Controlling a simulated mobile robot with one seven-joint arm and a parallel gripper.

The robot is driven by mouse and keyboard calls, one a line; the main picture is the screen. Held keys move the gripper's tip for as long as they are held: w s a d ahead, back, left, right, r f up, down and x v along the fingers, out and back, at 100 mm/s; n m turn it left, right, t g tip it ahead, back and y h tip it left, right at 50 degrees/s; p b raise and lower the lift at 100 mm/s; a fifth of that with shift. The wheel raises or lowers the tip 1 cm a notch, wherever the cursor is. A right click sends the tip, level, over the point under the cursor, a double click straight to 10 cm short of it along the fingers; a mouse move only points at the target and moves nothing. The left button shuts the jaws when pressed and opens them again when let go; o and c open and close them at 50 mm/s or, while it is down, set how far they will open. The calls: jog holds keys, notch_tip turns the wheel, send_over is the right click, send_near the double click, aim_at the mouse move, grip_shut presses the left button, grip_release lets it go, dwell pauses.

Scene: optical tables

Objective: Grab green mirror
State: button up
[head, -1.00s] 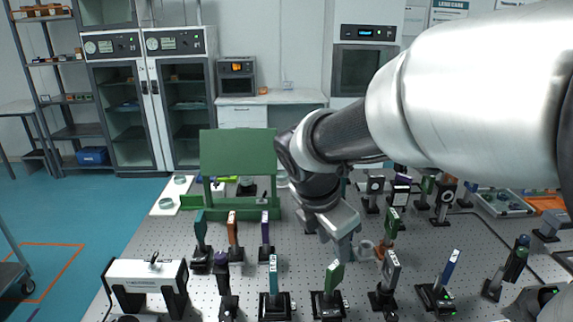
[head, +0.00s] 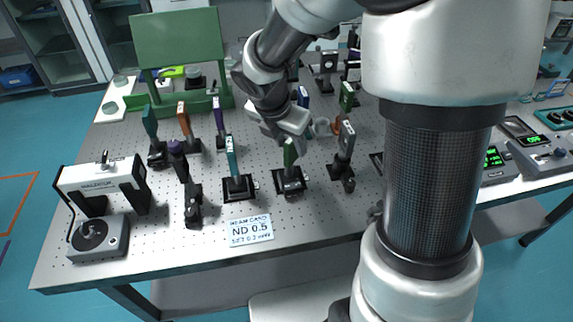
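A green mirror (head: 290,153) stands upright on a black mount and base in the front row of the optical table (head: 330,222). My gripper (head: 291,139) points down at the top of this mirror, and its fingers overlap the mirror's upper edge in the picture. I cannot tell whether the fingers are around the mirror or behind it, or whether they touch it. The finger gap is too small and hidden to judge. Another green plate (head: 347,95) stands farther back, right of my gripper.
A cyan plate (head: 231,152) on a mount stands close on the left, and a grey-brown plate (head: 346,138) on the right. A white ND 0.5 card (head: 251,230) lies in front. Several other mounts crowd behind. The front table strip is mostly clear.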

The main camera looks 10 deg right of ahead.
aim_at(296, 158)
jog(key=x, duration=0.3)
jog(key=b+x, duration=0.1)
jog(key=x, duration=0.1)
jog(key=shift+w+a, duration=0.2)
jog(key=shift+a, duration=0.1)
jog(key=c, duration=0.9)
grip_shut()
jog(key=shift+s+d+f, duration=0.1)
jog(key=shift+s+d, duration=0.05)
